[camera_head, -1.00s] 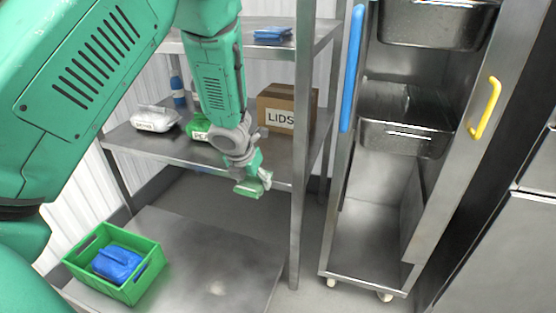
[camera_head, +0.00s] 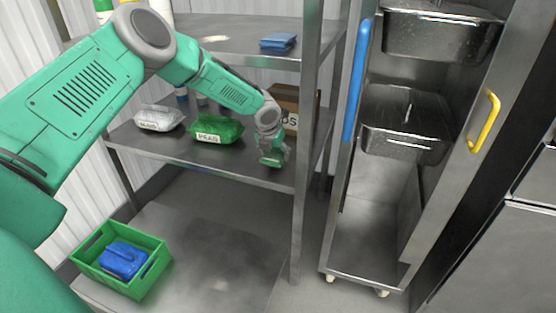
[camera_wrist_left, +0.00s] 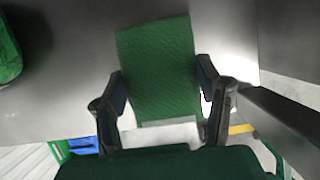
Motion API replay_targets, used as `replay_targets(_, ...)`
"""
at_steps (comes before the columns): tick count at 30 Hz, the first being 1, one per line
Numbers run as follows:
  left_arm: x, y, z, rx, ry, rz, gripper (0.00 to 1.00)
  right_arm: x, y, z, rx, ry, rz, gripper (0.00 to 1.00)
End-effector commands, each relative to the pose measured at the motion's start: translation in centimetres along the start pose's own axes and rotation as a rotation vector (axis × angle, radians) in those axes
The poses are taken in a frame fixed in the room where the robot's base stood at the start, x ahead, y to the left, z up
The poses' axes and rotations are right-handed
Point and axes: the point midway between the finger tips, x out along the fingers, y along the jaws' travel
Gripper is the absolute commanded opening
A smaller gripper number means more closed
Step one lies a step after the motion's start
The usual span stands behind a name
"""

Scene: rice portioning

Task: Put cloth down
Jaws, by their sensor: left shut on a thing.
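A flat green cloth (camera_wrist_left: 155,60) is held between the two fingers of my left gripper (camera_wrist_left: 163,78) in the left wrist view. In the head view my left gripper (camera_head: 272,155) is at the front right of the middle shelf (camera_head: 225,165), in front of the cardboard box. I cannot tell whether the cloth touches the shelf. A folded blue cloth (camera_head: 278,41) lies on the upper shelf (camera_head: 235,40). My right gripper is not in view.
A green crate (camera_head: 152,274) with a blue item (camera_head: 122,260) stands lower left. A steel cabinet with a yellow handle (camera_head: 485,121) stands right.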

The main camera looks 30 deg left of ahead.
Motion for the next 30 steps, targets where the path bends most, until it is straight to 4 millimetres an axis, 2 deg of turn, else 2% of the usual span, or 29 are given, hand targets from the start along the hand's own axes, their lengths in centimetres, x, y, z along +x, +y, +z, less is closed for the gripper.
replay_targets(6,0.9,-0.2,1.9,-0.002,-0.002,0.001,0.22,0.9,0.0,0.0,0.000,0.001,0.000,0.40)
replay_targets(12,3.4,-0.1,0.8,0.002,0.000,0.002,0.22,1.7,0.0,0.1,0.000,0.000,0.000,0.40)
replay_targets(26,4.0,-0.1,0.5,0.001,0.000,0.001,0.22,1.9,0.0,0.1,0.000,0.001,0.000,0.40)
replay_targets(27,3.9,-0.1,0.6,0.001,0.000,0.001,0.72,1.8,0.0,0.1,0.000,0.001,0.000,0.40)
replay_targets(28,3.9,-0.1,0.6,0.001,0.000,0.001,0.79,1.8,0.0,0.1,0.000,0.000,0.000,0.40)
replay_targets(30,3.9,-0.1,0.6,0.002,-0.001,0.001,0.79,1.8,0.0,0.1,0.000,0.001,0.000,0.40)
